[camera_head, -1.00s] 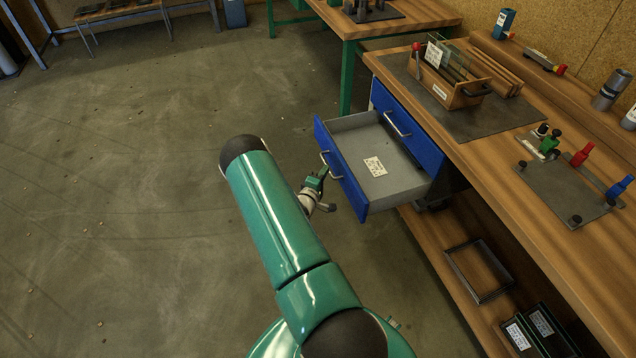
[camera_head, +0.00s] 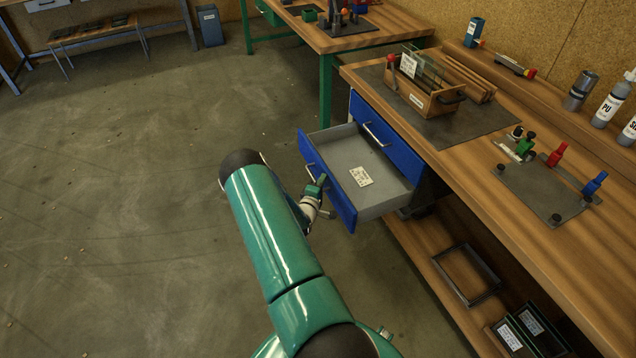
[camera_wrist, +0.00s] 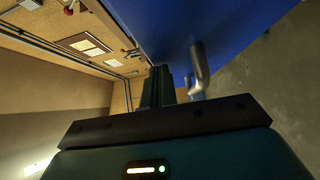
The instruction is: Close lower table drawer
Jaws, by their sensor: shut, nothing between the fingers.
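The open lower drawer (camera_head: 384,200) sticks out from the blue cabinet under the workbench. It has a blue front, a grey inside and a white label on its floor. Its front fills the top of the wrist view (camera_wrist: 225,25), with the metal handle (camera_wrist: 198,72) in the middle. My gripper (camera_head: 320,186) is at the outer side of the drawer front, near the handle. In the wrist view its dark fingers (camera_wrist: 158,85) are shut and empty, just left of the handle. I cannot tell whether they touch the front.
The upper blue drawer (camera_head: 390,150) is shut. The workbench top (camera_head: 480,165) carries a wooden crate (camera_head: 425,98) and a clamp plate (camera_head: 545,190). A lower shelf (camera_head: 425,260) holds a black frame and bins. The floor to the left is clear.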

